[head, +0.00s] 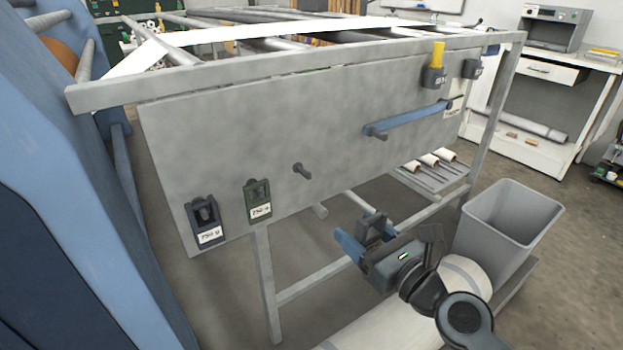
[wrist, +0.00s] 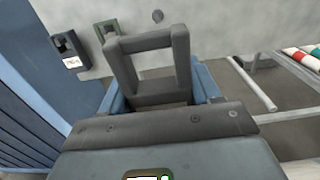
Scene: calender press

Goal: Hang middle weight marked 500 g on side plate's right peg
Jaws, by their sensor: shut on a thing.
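The side plate (head: 230,130) is a large grey panel facing me. A dark weight (head: 375,226) is held in my gripper (head: 366,238), in front of and below the plate. In the wrist view its dark rectangular loop (wrist: 148,44) stands up between my blue fingers (wrist: 160,90); no marking on it can be read. A bare peg (head: 302,170) sticks out of the plate, up and left of my gripper; it also shows in the wrist view (wrist: 157,16). Left of it hang a green weight (head: 257,192) and a dark blue weight (head: 203,214), both with white labels.
A blue lever (head: 410,120) with a knob crosses the plate on the right. A yellow-handled tool (head: 436,62) sits in a holder above it. A grey bin (head: 510,225) stands at right, and a pale roll (head: 400,318) lies below my arm. A blue machine frame (head: 60,170) stands at left.

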